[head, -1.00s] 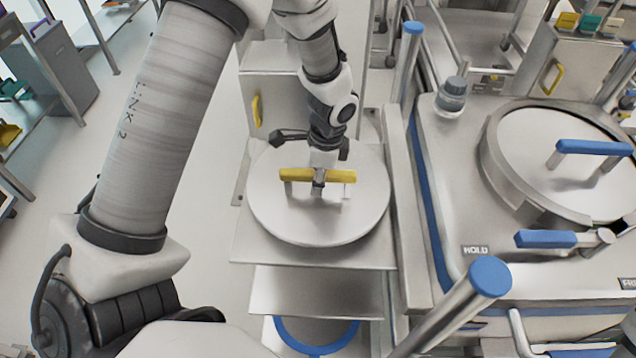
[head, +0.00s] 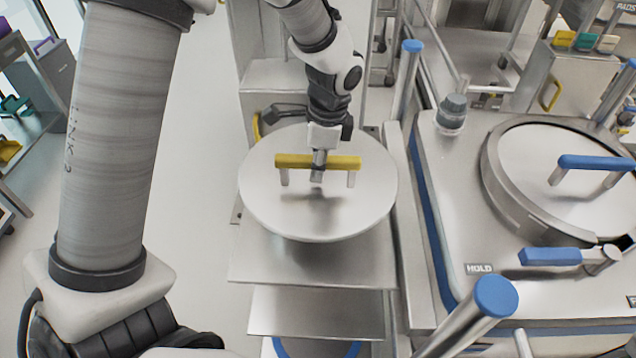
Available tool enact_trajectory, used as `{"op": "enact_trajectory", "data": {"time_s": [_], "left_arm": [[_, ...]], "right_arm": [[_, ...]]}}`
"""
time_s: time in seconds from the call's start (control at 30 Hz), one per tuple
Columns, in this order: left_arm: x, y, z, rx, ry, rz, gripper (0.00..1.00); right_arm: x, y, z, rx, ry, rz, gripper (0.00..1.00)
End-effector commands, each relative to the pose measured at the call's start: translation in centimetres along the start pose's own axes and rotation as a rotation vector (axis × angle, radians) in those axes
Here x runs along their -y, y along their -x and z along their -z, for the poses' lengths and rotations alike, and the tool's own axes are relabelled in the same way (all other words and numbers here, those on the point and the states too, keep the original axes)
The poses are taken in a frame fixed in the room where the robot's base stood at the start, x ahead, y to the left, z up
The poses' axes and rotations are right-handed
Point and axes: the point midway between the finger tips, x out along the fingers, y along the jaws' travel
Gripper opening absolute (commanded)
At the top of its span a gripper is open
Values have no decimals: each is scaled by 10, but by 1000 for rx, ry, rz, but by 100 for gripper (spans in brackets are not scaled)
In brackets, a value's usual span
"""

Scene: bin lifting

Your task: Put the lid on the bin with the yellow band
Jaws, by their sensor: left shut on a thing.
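A round pale metal lid (head: 285,213) with a yellow bar handle (head: 345,162) is in the middle of the head view. My left gripper (head: 319,165) is shut on the handle from above. The lid appears raised over a steel shelf (head: 315,268) and slightly tilted. No bin with a yellow band can be made out. My right gripper is not in view.
To the right stands a steel machine marked HOLD, with a round hatch (head: 555,150) and a blue handle (head: 595,162). A blue-capped post (head: 494,296) rises at the front. A lower shelf (head: 315,312) lies below. Open floor (head: 195,200) lies to the left.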

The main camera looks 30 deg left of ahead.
Motion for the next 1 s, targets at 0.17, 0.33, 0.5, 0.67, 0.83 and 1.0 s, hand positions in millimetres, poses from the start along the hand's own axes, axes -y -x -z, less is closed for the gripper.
{"op": "enact_trajectory", "data": {"time_s": [0.17, 0.33, 0.5, 0.67, 0.83, 1.0], "left_arm": [[1, 14, -1, -3, 1, 4, 0], [1, 15, -1, -2, 0, 3, 0], [1, 16, -2, -2, 0, 3, 0], [1, 25, -2, -2, 0, 3, 0], [1, 34, -4, -2, 0, 3, 0], [1, 43, -5, -2, 0, 3, 0]], "right_arm": [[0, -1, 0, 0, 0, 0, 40], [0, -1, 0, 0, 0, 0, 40], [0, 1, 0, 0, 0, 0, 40], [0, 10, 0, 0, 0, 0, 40], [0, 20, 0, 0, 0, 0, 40], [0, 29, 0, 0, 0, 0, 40]]}}
